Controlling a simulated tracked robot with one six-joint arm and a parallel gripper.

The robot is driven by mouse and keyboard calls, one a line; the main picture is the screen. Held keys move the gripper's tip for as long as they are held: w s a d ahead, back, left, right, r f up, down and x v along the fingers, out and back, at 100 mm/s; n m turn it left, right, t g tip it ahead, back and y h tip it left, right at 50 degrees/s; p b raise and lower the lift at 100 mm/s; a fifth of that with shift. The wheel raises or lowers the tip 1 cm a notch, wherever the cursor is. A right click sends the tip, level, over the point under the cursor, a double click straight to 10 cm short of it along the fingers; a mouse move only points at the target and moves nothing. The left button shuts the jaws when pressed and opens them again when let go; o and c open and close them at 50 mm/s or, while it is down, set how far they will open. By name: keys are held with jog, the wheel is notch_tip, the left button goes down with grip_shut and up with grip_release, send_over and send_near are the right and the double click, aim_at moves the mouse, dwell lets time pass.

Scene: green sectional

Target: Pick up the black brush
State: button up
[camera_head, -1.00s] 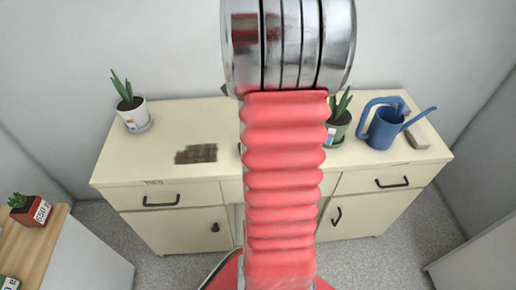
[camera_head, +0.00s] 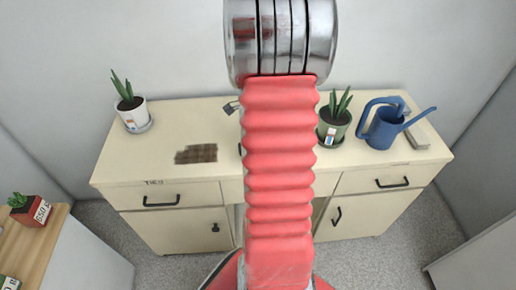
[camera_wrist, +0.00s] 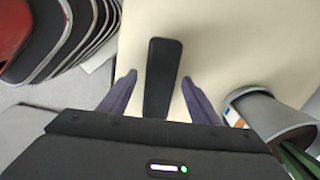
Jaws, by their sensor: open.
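The black brush (camera_wrist: 162,78) lies on the cream cabinet top in the wrist view, with a smooth, dark, tapered part showing. Its lower end runs behind my gripper body, and no bristles can be made out. My gripper (camera_wrist: 159,79) is open, with one purple-grey finger on each side of the brush and a visible gap to each. I cannot tell how high the fingertips are above the surface. In the head view, my red arm hides the gripper and most of the brush; a small dark edge (camera_head: 241,149) beside the arm may be part of it.
On the cabinet top (camera_head: 185,125) stand a white plant pot (camera_head: 134,116), a green plant pot (camera_head: 333,127) and a blue watering can (camera_head: 384,128). A brown woven patch (camera_head: 196,153) and a small padlock-like item (camera_head: 231,107) lie there too. A pot (camera_wrist: 272,120) is close right of my gripper.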

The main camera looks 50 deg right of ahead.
jog(key=shift+f, duration=0.1)
dwell(0.5)
jog(key=c, duration=1.2)
notch_tip(320, 180, up, 10)
dwell(0.6)
